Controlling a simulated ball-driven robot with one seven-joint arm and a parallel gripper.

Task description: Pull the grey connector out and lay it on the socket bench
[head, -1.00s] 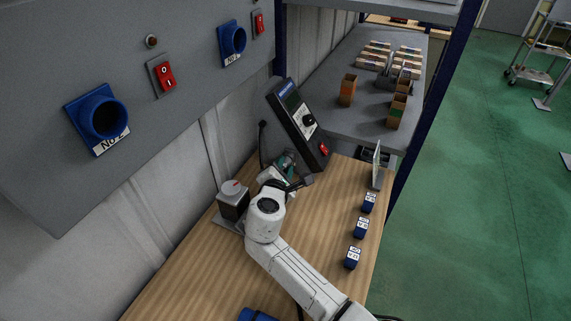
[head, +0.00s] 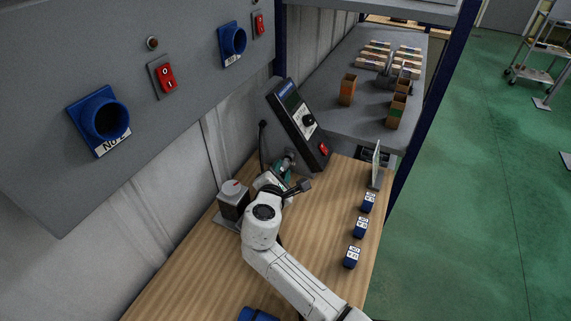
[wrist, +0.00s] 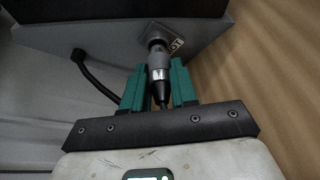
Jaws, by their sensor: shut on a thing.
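The grey connector (wrist: 158,68) is between the green fingers of my gripper (wrist: 158,82) in the wrist view. My gripper is shut on it. The connector's far end meets a grey square fitting (wrist: 153,32) on the dark console; I cannot tell how deep it sits. In the head view, my gripper (head: 287,164) is at the foot of the tilted console (head: 299,122), and the connector is too small and covered to make out. The wooden bench (head: 312,240) lies below and around my arm.
A dark box with a grey lid (head: 233,188) stands close left of my wrist. Several small blue blocks (head: 360,227) line the bench's right edge, with a thin upright panel (head: 376,165) behind them. A black bent cable (wrist: 90,70) is left of the fingers. Bare wood lies right of my arm.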

